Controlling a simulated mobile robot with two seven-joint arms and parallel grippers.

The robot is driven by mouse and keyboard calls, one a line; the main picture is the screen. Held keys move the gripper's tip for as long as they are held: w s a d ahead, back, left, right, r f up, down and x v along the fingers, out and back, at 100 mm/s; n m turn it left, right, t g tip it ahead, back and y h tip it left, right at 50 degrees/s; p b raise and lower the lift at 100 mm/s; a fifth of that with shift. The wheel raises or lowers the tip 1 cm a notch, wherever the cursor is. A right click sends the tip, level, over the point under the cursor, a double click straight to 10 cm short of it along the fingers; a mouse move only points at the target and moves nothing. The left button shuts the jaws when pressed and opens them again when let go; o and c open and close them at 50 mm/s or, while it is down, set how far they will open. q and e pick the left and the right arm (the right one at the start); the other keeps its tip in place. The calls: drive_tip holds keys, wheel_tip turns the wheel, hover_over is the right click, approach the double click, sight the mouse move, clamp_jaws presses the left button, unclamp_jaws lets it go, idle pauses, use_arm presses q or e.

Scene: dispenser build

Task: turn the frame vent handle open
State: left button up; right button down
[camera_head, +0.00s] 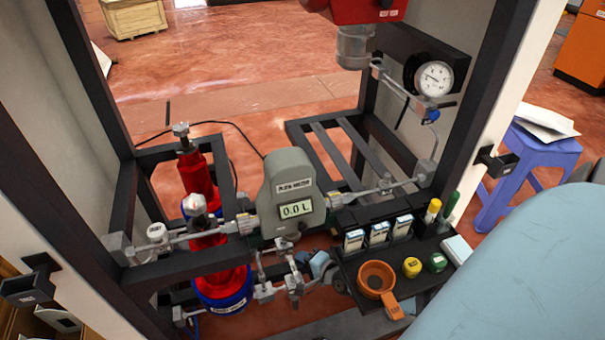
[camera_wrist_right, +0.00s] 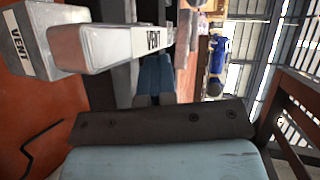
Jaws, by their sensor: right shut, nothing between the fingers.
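Two pale grey handle blocks lettered VENT fill the upper left of the right wrist view: a nearer one (camera_wrist_right: 105,45) and another (camera_wrist_right: 38,40) to its left. I cannot tell which belongs to the frame vent. In the head view, small metal levers (camera_head: 294,284) hang below the meter, their lettering unreadable. My right gripper (camera_head: 320,264) shows small and partly hidden beside these levers, behind the black tray. Its blue fingers (camera_wrist_right: 158,62) are shut and empty, to the right of the nearer block in the wrist view. Contact with it cannot be judged. My left gripper is out of view.
A grey meter (camera_head: 290,180) reads 0.0 L above the levers. Red bottles (camera_head: 194,170) stand left inside the dark frame (camera_head: 60,170). A tray (camera_head: 345,262) with an orange cup (camera_head: 376,278) and caps crowds the right. A gauge (camera_head: 433,78) sits upper right.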

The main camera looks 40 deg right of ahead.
use_arm(q)
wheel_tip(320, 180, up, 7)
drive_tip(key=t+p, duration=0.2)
drive_tip(key=p, duration=0.2)
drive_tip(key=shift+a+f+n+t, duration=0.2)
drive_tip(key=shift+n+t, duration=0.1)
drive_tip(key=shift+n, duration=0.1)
use_arm(e)
drive_tip(key=v, duration=1.3)
drive_tip(key=shift+s, duration=0.35)
